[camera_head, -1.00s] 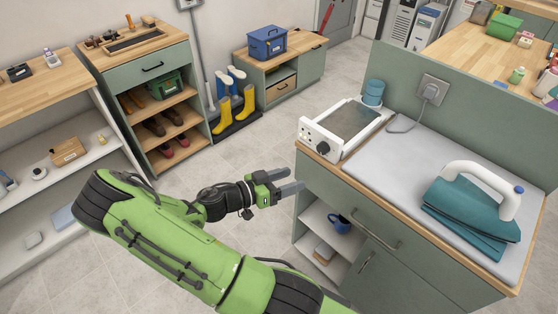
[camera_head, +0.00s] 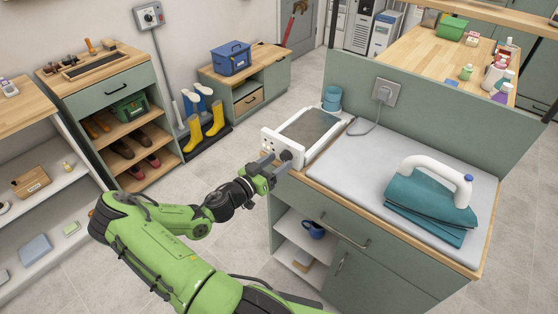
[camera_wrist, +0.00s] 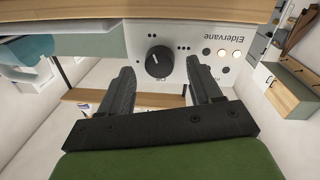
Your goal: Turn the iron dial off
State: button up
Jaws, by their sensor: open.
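The white iron station (camera_head: 297,136) stands at the left end of the counter, with a dark plate on top. Its front panel carries a black round dial (camera_wrist: 159,61), which also shows in the head view (camera_head: 286,155). In the wrist view the panel has dots, round lights and the word "Eldervane". My gripper (camera_wrist: 161,92) is open and empty; the dial lies ahead of the gap between its two fingers, apparently not between the tips. In the head view my gripper (camera_head: 268,163) is close in front of the panel. Contact cannot be told.
A white iron (camera_head: 440,178) rests on folded teal towels (camera_head: 428,216) on the grey ironing pad (camera_head: 345,165). A teal cup-like item (camera_head: 332,98) stands behind the station. A wall socket (camera_head: 384,93) holds a plug with a cord. Open shelves with a blue mug (camera_head: 313,229) lie below.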

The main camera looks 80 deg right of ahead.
jog(key=shift+s+d, duration=0.35)
jog(key=shift+d, duration=0.3)
jog(key=shift+c, duration=0.5)
jog(key=c, duration=0.9)
jog(key=shift+c, duration=0.2)
